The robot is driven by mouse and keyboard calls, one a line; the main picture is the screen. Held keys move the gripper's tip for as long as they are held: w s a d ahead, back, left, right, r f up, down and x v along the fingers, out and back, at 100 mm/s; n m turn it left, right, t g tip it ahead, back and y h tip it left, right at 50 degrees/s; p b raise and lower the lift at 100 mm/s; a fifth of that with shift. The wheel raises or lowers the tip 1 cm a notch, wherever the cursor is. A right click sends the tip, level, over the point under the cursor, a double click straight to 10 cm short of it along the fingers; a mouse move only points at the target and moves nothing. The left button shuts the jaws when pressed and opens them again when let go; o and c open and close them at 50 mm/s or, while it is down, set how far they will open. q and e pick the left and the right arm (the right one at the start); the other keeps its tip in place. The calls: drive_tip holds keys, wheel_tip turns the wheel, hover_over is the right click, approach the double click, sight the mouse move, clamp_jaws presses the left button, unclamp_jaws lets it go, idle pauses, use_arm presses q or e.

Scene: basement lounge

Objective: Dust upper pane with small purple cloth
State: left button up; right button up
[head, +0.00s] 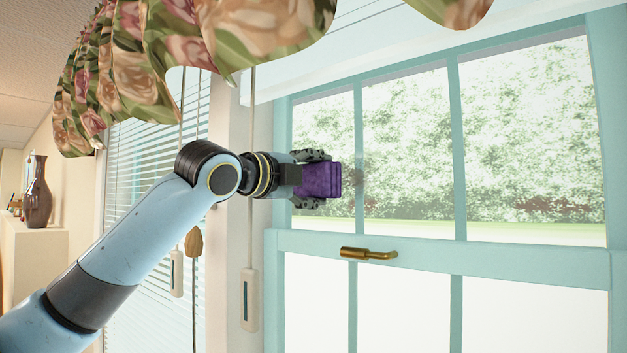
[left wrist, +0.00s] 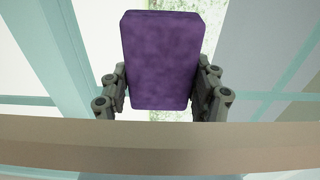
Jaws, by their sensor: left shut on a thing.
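The small purple cloth (head: 320,181) is a folded block in my left gripper (head: 318,180), which is shut on it. In the left wrist view the purple cloth (left wrist: 160,60) sits between the two fingers of the left gripper (left wrist: 162,95). The upper pane (head: 410,150) is in the teal window frame, split by upright bars, with greenery behind it. The cloth is in front of its left part, near the first bar. A faint dark smudge (head: 357,172) shows just right of the cloth. I cannot tell whether the cloth touches the glass. My right gripper is not in view.
A brass handle (head: 367,254) sticks out from the rail below the upper pane. Blind cords with a white weight (head: 249,300) hang left of the window. A floral valance (head: 200,50) hangs above my arm. A dark vase (head: 38,192) stands far left.

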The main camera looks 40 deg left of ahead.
use_arm(q)
drive_tip(key=shift+w+p, duration=0.7)
drive_tip(key=shift+w, duration=0.2)
drive_tip(key=shift+d, duration=0.15)
